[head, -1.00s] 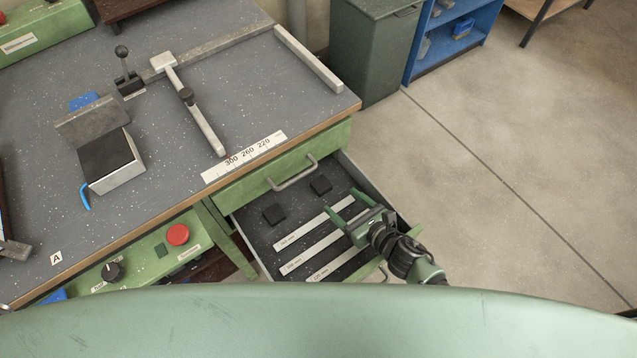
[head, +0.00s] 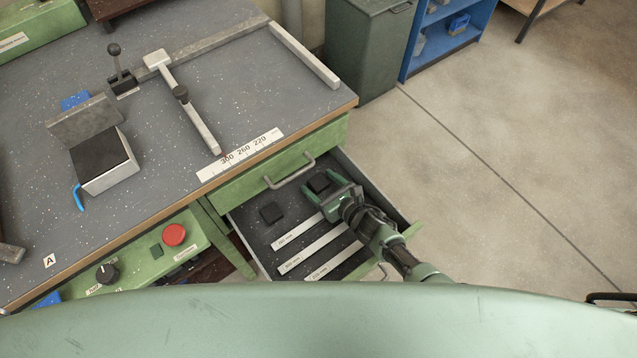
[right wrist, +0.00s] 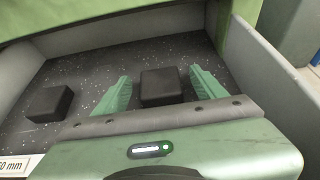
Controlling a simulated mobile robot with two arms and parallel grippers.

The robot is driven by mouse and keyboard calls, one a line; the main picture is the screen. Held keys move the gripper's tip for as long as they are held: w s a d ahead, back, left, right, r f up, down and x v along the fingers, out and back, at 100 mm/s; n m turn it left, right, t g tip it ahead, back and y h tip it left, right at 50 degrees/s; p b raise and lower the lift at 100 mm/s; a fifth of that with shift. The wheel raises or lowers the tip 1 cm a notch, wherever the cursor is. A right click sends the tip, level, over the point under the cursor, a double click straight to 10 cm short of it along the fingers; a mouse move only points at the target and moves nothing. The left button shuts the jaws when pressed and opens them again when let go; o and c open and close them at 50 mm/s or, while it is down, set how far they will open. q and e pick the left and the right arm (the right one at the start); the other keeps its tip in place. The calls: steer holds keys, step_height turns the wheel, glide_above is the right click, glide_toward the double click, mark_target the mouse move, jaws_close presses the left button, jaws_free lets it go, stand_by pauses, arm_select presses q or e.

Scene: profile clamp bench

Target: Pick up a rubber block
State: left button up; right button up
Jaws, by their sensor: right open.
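Two black rubber blocks lie in the open drawer (head: 245,220). The right-hand block (head: 319,183) is at the drawer's far end; in the right wrist view this block (right wrist: 161,87) sits between my fingers, with a gap on each side. The other block (head: 271,213) lies to its left and also shows at the left of the right wrist view (right wrist: 49,103). My right gripper (head: 325,186) is open around the right-hand block and holds nothing. It reaches into the drawer from the front right. My left gripper is not in view.
Several labelled pale strips (head: 312,247) lie in the drawer in front of the blocks. The drawer's side wall (right wrist: 262,80) is right of my fingers.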

steer(key=c, duration=1.5)
steer(key=shift+r, duration=0.15)
